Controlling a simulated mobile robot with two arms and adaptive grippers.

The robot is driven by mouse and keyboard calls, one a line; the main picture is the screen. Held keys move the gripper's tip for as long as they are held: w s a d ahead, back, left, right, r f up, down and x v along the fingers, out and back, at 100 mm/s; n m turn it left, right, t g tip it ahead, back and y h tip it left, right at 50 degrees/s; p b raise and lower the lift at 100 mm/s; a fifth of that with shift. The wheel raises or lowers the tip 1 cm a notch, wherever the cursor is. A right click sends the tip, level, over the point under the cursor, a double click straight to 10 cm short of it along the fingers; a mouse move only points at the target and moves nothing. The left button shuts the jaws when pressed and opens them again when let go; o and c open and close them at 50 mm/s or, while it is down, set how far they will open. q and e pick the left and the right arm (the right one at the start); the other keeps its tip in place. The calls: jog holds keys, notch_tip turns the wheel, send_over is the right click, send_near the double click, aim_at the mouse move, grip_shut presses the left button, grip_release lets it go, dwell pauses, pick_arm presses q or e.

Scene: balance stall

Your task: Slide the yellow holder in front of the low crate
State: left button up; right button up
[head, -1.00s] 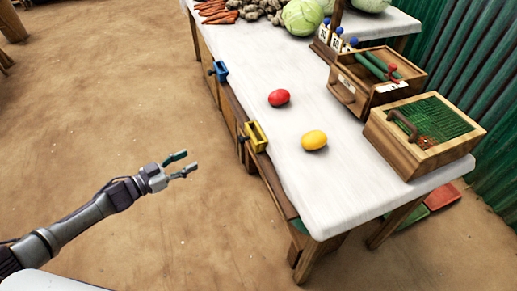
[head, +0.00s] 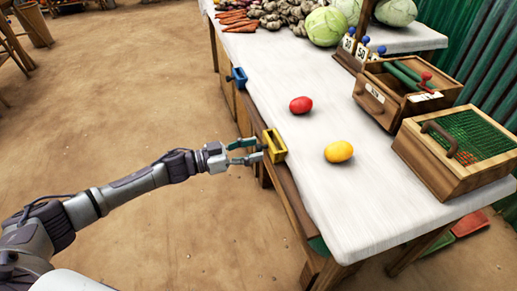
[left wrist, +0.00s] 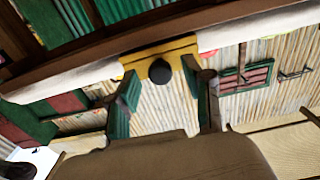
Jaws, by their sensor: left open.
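The yellow holder (head: 274,146) sits on the long left edge of the white table (head: 330,215), beside the red and yellow round items. It also shows in the left wrist view (left wrist: 187,43), with a black round knob (left wrist: 160,71) on its near side. My left gripper (head: 256,151) is open, its fingertips close to the holder's outer side. In the left wrist view its two fingers (left wrist: 168,98) stand apart on either side of the knob; contact is not clear. Two wooden crates stand at the table's right side: one with a mesh lid (head: 440,182), one with green bars (head: 382,117). Which is the low crate is unclear.
A blue holder (head: 237,76) sits farther along the same edge. A red item (head: 301,105) and a yellow item (head: 339,152) lie on the table. Vegetables, including a cabbage (head: 326,27), fill the far end.

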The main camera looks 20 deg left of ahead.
pick_arm(q)
jog(key=shift+x, duration=1.05)
grip_shut()
